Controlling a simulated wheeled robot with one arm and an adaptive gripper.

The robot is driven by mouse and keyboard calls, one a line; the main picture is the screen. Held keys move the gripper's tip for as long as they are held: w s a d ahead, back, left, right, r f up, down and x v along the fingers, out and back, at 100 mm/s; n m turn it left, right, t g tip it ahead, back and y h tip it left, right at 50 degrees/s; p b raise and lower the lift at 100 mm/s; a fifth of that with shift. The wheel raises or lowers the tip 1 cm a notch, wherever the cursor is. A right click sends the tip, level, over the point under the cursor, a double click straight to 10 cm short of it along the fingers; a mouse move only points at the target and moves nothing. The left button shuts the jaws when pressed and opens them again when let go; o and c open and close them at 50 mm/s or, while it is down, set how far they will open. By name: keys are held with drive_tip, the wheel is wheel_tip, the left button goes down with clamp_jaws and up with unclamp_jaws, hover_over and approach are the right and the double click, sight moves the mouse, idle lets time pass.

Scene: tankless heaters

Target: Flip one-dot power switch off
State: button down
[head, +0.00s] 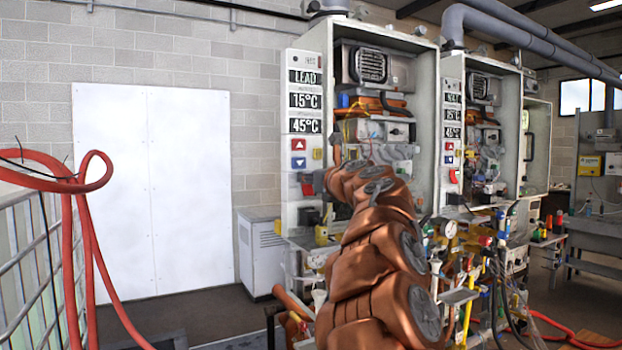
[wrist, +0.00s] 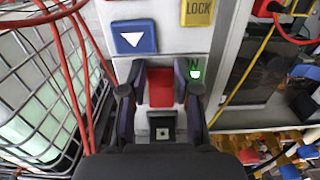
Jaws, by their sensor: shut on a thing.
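The red power switch (wrist: 161,88) is on the light grey control panel of the nearest heater, below the blue down-arrow button (wrist: 133,38). My gripper (wrist: 161,76) has one finger on each side of the switch and is shut on it. Just below the red part is a black piece (wrist: 162,130) with one small pale square mark. In the head view the red switch (head: 307,184) shows low on the panel, left of my copper-coloured arm. My arm hides much of the heater's lower part.
A yellow LOCK button (wrist: 197,12) is above right of the switch. A second heater (head: 480,130) with its own red switch (head: 454,176) stands to the right. Red hoses (head: 75,190) and a wire cage (head: 30,270) are at left. Pipes and valves (head: 450,229) crowd the lower right.

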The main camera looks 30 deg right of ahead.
drive_tip(key=shift+f+b, duration=0.25)
drive_tip(key=shift+b, duration=0.7)
drive_tip(key=t+b, duration=0.1)
drive_tip(key=b, duration=0.2)
drive_tip(key=shift+s+f+b, duration=0.1)
drive_tip(key=shift+f+b, duration=0.2)
drive_tip(key=shift+b, duration=0.1)
drive_tip(key=t+b, duration=0.1)
drive_tip(key=b, duration=0.3)
drive_tip(key=t+b, duration=0.1)
drive_tip(key=b, duration=0.3)
drive_tip(key=shift+s+f+t+b, duration=0.2)
drive_tip(key=shift+f+t+b, duration=0.1)
drive_tip(key=shift+f, duration=0.05)
drive_tip(key=t+b, duration=0.1)
drive_tip(key=b, duration=0.2)
drive_tip(key=shift+f, duration=0.15)
drive_tip(key=shift+s+t+b, duration=0.15)
drive_tip(key=shift+t+b, duration=0.25)
drive_tip(key=shift+b, duration=0.65)
drive_tip(key=shift+r+t+h+b, duration=0.2)
drive_tip(key=shift+t+h+b, duration=0.15)
drive_tip(key=shift+b, duration=0.55)
drive_tip(key=c, duration=0.8)
unclamp_jaws()
drive_tip(key=shift+c, duration=0.2)
